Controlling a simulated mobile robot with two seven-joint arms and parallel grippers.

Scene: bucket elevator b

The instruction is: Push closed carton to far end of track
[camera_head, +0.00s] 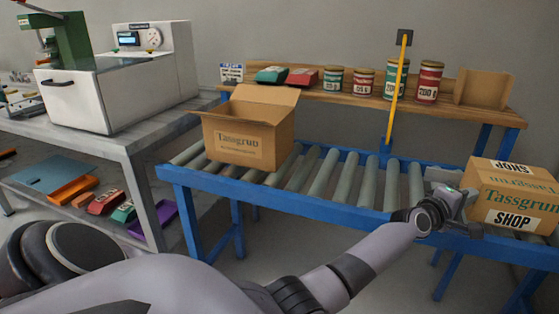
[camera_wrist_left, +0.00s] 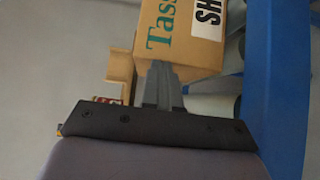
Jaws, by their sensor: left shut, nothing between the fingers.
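The closed carton (camera_head: 513,194), with "Tassgrun" print and a white SHOP label, sits at the right end of the roller track (camera_head: 345,184) in the head view. It also shows at the top of the left wrist view (camera_wrist_left: 185,35). My left gripper (camera_head: 466,200) is shut and empty, its fingertips against or very close to the carton's left side. In the left wrist view the shut fingers (camera_wrist_left: 161,82) reach the carton's edge; I cannot tell if they touch. My right gripper is in neither view.
An open carton (camera_head: 240,145) stands at the track's left end. A yellow post (camera_head: 396,95) rises behind the middle of the track. A wooden shelf (camera_head: 360,101) behind holds tins, packets and a small box. The rollers between the cartons are bare.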

